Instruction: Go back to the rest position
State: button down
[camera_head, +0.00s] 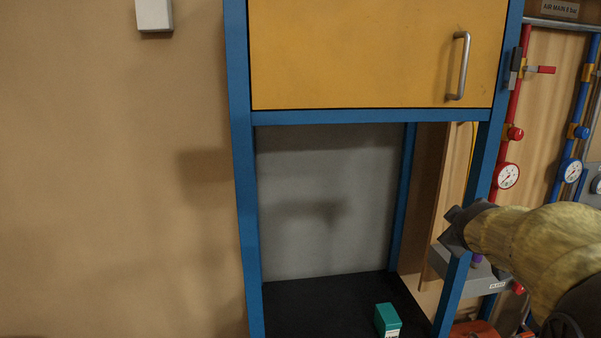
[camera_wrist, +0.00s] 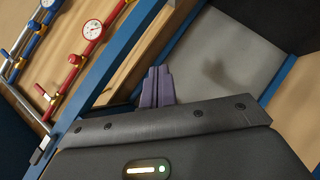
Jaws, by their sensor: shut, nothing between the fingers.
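My gripper (camera_head: 455,228) is at the right of the head view, at the end of my arm, in front of the blue frame's right post. In the wrist view its two purple-grey fingers (camera_wrist: 157,87) are together, with nothing between them. No object is held.
A blue-framed cabinet (camera_head: 240,170) with a closed yellow door (camera_head: 375,55) stands ahead. A green box (camera_head: 387,319) sits on its dark lower shelf (camera_head: 310,305). Red and blue pipes with gauges (camera_head: 507,176) line the right wall.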

jog(key=s+a+f+m+g+y+b, duration=0.1)
jog(key=s+a+f+m+g, duration=0.1)
jog(key=s+a+f, duration=0.4)
jog(key=s+a+f+m+g+y+b, duration=0.2)
jog(key=s+a+f, duration=0.4)
jog(key=f, duration=0.8)
jog(key=s+a+f+m+g+y+b, duration=0.1)
jog(key=s+a+f+m+g, duration=0.1)
jog(key=s+a+f+g, duration=0.2)
jog(key=s+a+f, duration=0.2)
jog(key=s+f, duration=0.2)
jog(key=f, duration=0.2)
jog(key=shift+a+g+y+b, duration=0.25)
jog(key=shift+g+y+b, duration=0.05)
jog(key=shift+y+b, duration=0.1)
jog(key=shift+s+d, duration=0.1)
